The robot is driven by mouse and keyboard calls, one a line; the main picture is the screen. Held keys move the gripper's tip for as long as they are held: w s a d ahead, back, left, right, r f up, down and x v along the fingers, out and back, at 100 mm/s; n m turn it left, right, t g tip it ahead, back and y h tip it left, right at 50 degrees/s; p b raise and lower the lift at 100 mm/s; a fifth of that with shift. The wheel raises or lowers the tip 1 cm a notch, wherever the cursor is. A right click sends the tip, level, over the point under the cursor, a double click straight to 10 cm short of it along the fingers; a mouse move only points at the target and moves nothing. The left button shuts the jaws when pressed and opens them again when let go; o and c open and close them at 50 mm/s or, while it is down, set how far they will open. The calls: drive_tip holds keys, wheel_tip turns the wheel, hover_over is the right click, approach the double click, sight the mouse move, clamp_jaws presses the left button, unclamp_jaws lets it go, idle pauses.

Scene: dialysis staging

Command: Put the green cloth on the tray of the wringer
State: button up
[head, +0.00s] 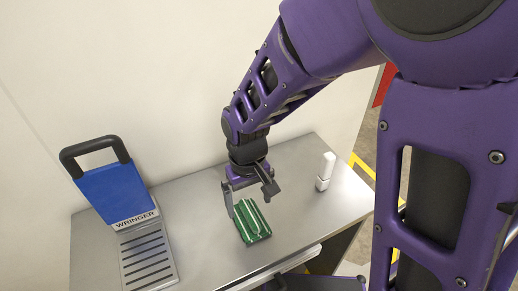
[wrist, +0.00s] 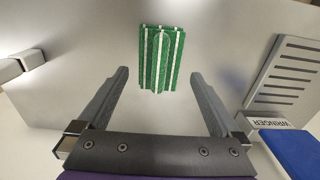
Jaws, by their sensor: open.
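The green cloth (head: 252,222) lies folded on the metal table, with white stripes along it. In the wrist view the cloth (wrist: 160,62) is ahead of the fingertips, centred between their lines. My gripper (head: 250,203) is above the cloth, open and empty; its two fingers (wrist: 157,72) are spread wider than the cloth. The wringer (head: 112,190) stands at the table's left, with a blue upright panel and a black handle. Its grey slotted tray (head: 148,262) lies flat in front of the panel. The tray (wrist: 287,72) is at the right in the wrist view, and looks empty.
A small white bottle-like item (head: 326,171) stands on the table (head: 195,205) to the right of the cloth. The table between cloth and wringer is bare. A wall is behind the table.

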sight(250, 214)
wheel_tip(250, 214, down, 7)
drive_tip(key=shift+r+b, duration=0.2)
drive_tip(key=shift+b, duration=0.4)
